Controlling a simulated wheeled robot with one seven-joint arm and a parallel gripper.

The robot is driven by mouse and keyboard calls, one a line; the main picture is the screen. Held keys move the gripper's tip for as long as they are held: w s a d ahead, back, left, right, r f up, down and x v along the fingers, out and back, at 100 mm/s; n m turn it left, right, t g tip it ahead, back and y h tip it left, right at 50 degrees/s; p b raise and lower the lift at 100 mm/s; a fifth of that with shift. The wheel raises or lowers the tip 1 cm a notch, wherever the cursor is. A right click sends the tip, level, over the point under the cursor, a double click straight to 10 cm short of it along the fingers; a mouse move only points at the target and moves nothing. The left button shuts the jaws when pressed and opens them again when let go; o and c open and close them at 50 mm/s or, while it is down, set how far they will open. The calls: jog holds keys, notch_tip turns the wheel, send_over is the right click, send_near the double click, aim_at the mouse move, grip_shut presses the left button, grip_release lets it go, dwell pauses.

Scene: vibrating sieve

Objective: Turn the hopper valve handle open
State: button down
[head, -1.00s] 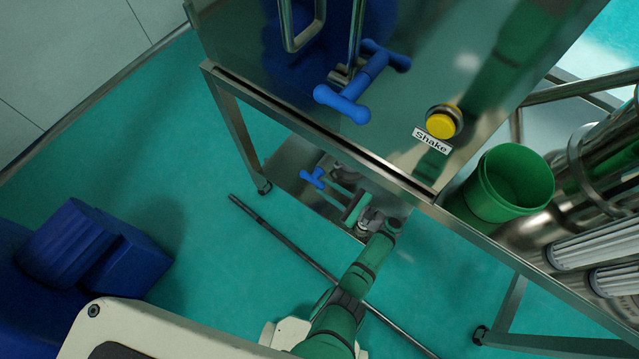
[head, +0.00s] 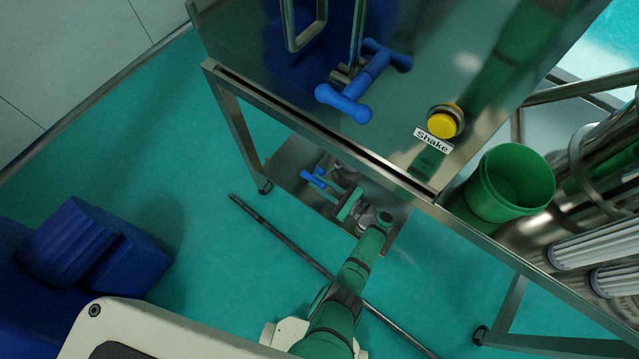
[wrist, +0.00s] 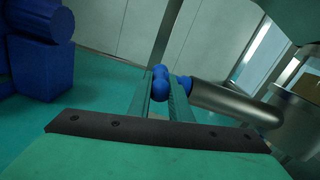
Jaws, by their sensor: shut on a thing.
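A small blue valve handle (head: 313,181) sits low under the steel frame in the head view. In the wrist view the blue handle (wrist: 158,84) lies between my fingertips, with a steel pipe (wrist: 232,101) running off to its right. My gripper (head: 329,187) reaches under the frame and is shut on this handle; it also shows in the wrist view (wrist: 160,90). My fingers hide part of the handle.
The steel frame rail (head: 300,125) runs above my forearm. A yellow button (head: 443,122) labelled Shake is on the panel. A green bucket (head: 515,183) stands to the right. Blue objects (head: 95,243) lie at left on open green floor. A dark bar (head: 285,245) crosses below my arm.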

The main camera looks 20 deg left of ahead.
jog(key=shift+s+d+f, duration=0.1)
jog(key=shift+f, duration=0.15)
jog(key=shift+f+y, duration=0.15)
jog(key=shift+y, duration=0.25)
jog(key=shift+t, duration=0.3)
jog(key=c, duration=1.9)
grip_release()
jog(key=v, duration=1)
jog(key=shift+d, duration=0.35)
